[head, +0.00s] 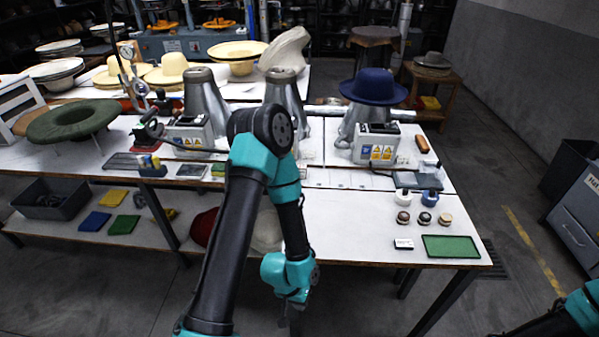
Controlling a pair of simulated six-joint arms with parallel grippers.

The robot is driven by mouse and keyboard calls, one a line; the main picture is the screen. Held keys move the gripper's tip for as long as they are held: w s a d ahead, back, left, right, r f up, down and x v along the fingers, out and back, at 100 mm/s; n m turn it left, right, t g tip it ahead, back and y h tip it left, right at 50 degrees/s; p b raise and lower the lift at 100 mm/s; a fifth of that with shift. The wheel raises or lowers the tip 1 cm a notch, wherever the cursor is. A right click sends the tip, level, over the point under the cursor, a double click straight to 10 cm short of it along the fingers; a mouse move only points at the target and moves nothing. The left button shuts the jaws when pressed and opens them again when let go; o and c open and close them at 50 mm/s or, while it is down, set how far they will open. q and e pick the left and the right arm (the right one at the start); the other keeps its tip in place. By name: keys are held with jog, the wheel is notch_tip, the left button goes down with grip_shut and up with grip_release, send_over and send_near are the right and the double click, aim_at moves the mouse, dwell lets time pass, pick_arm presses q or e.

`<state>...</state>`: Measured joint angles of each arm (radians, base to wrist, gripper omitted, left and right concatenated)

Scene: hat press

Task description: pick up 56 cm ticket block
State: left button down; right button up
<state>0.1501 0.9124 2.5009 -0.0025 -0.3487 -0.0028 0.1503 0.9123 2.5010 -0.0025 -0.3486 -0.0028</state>
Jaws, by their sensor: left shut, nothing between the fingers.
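A small white block with dark marks (403,244) lies on the white table near its front right edge, just left of a green mat. It looks like the ticket block, but its print is too small to read. My left gripper (291,322) hangs at the bottom centre, in front of the table edge, pointing down. It is shut and empty, well to the left of and nearer than the white block. Only part of my right arm shows at the bottom right corner; its gripper is out of view.
The green mat (449,246) is bare. Several small round pieces (424,218) stand behind it, with a blue-and-white piece (429,197) farther back. A blue hat (373,84) sits on the right press. The table left of the white block is clear.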

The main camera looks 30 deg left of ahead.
pick_arm(q)
jog(key=c, duration=0.7)
grip_release()
